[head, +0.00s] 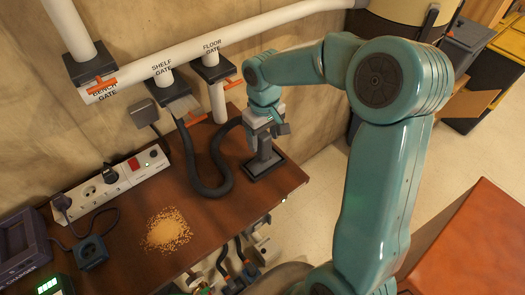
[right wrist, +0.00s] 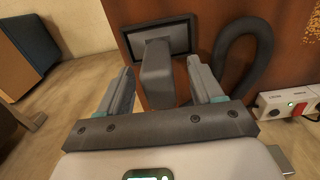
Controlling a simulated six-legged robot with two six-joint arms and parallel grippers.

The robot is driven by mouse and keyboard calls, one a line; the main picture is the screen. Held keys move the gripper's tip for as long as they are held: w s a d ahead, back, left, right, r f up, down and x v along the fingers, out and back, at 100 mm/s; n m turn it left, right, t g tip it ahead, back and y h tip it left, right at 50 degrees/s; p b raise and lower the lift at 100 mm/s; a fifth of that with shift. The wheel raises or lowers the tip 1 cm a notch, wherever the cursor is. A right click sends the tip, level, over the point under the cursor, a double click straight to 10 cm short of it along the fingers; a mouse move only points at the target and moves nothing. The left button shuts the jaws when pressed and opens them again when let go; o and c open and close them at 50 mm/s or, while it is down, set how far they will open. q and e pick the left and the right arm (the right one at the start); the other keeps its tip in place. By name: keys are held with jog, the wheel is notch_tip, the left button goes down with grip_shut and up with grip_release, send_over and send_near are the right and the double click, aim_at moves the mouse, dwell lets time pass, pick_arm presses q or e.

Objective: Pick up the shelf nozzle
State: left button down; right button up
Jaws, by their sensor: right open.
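The shelf nozzle appears to be the dark grey block-like piece (head: 264,150) standing upright on a dark square base at the bench's right end. In the right wrist view the grey piece (right wrist: 157,78) rises from its framed base toward the camera. My right gripper (head: 268,128) is over its top and partly hides it. In the right wrist view my right gripper (right wrist: 160,70) is open, with one finger on each side of the piece and gaps visible. A dark hose (head: 208,190) runs from the shelf gate (head: 178,100) and loops up behind the gripper. My left gripper is not in view.
The brown bench (head: 215,225) holds a sawdust pile (head: 168,230), a white power strip (head: 112,188) and a purple-grey charger (head: 25,240). White pipework (head: 190,50) with orange handles runs along the wall. A red-brown surface (head: 470,250) lies right. Several parts hang at the bench's front edge.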

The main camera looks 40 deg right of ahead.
jog(key=f, duration=0.4)
jog(key=shift+w+d, duration=0.15)
jog(key=shift+w, duration=0.1)
jog(key=shift+s, duration=0.1)
grip_shut()
jog(key=shift+d+r, duration=0.1)
jog(key=shift+r, duration=0.55)
notch_tip(320, 180, up, 19)
jog(key=shift+f, duration=0.1)
